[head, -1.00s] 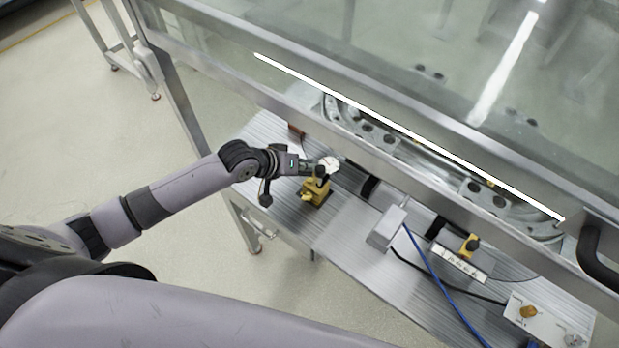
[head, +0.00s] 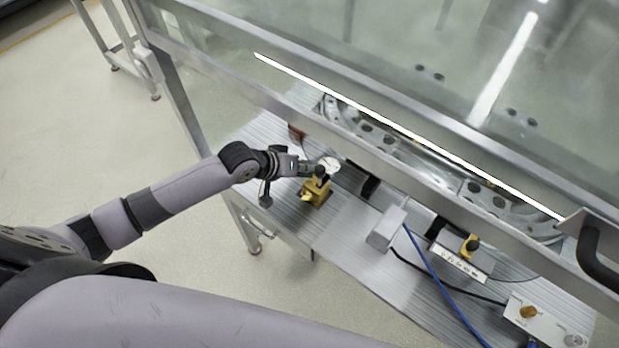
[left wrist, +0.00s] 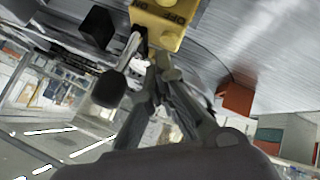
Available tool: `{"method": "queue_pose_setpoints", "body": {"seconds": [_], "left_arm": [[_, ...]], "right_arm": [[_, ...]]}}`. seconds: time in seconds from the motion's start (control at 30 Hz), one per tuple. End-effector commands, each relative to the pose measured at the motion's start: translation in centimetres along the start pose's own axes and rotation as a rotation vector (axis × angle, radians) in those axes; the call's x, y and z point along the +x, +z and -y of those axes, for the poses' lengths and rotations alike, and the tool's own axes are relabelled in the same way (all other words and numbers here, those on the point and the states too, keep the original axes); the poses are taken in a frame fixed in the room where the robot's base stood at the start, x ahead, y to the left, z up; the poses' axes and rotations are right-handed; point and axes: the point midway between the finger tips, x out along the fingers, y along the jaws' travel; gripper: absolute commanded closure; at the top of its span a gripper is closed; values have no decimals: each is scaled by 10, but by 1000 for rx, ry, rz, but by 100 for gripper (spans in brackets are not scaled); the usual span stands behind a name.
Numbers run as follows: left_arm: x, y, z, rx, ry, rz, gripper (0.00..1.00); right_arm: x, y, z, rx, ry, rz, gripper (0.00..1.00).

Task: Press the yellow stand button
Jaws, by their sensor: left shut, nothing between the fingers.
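The yellow stand (head: 315,194) is a small yellow block with a dark knob on top, on the ribbed metal table. A small yellow part sticks out at its lower left side. In the left wrist view the yellow stand (left wrist: 170,28) is at the top, with dark lettering on it. My left gripper (head: 312,168) is at the stand's upper end, close to the dark knob; I cannot tell if they touch. In the left wrist view its fingertips (left wrist: 160,62) are together, just below the yellow block. The gripper is shut and empty. My right gripper is out of view.
A glass-fronted metal frame (head: 400,168) runs diagonally behind the stand. Right of the stand are a grey box (head: 387,229), a blue cable (head: 435,275) and a second yellow device (head: 469,245). A red-brown block (head: 296,132) lies behind the gripper.

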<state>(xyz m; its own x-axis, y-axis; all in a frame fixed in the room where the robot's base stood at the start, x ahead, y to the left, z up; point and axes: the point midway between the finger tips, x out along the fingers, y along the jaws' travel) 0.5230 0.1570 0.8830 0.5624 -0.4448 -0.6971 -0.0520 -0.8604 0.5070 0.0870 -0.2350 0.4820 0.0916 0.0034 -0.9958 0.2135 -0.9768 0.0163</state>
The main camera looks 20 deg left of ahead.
Motion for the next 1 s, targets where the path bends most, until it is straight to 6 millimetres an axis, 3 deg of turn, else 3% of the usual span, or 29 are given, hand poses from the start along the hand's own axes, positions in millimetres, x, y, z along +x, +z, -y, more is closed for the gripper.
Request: {"method": "queue_pose_setpoints", "body": {"seconds": [1.0], "left_arm": [[7, 6, 5, 0, 1, 0, 100]], "right_arm": [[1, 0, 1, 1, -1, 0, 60]]}}
